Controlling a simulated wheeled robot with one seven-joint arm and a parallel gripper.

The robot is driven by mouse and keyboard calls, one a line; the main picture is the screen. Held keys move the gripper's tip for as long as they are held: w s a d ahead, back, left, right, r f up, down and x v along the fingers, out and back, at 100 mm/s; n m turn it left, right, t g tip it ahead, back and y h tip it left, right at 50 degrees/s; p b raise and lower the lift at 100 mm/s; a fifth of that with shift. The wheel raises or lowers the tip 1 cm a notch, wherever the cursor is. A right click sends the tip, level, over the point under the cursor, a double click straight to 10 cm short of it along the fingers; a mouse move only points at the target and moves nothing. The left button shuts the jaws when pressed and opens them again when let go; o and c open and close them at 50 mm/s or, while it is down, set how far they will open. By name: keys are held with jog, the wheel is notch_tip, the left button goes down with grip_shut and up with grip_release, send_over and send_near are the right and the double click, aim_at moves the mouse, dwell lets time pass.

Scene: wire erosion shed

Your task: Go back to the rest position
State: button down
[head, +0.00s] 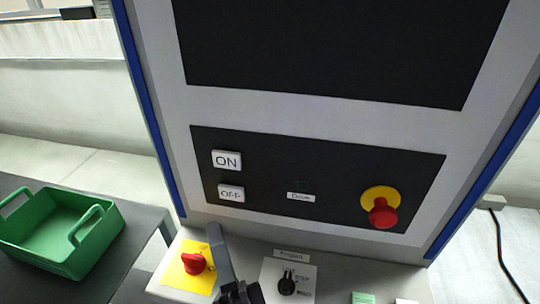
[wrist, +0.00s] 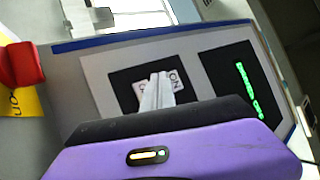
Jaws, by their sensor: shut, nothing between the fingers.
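My gripper (head: 215,230) shows at the bottom of the head view, with its grey fingers pointing up beside the red rotary switch (head: 194,263) on its yellow plate. In the wrist view my gripper (wrist: 157,78) has its pale fingers together, with nothing seen between them. Behind the fingertips is the black button panel with the white ON button (wrist: 172,79), partly covered by them. I cannot tell the gap between the fingertips and the panel.
The panel has an Off button (head: 231,193) and a red emergency stop (head: 383,212). A black selector (head: 287,285) is on the ledge right of my gripper. A green crate (head: 100,241) stands on the dark table (head: 138,270) at left. A cable (head: 503,250) lies at right.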

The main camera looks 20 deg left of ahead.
jog(key=s+d+f+n+h, duration=0.2)
jog(key=d+f+n+h, duration=0.1)
jog(key=d, duration=0.5)
jog(key=s+d+f+n+t+h, duration=0.1)
jog(key=s+d+f+n+h, duration=0.2)
jog(key=d, duration=0.6)
jog(key=s+d+f+n+h, duration=0.1)
jog(key=d+f+n+h, duration=0.25)
jog(key=d, duration=0.45)
jog(key=s+d+f+m+g+h, duration=0.2)
jog(key=s+d+h, duration=0.6)
jog(key=s+d, duration=0.6)
jog(key=shift+s+d+f+g+h, duration=0.35)
jog(key=shift+d+f, duration=0.3)
jog(key=shift+d, duration=0.6)
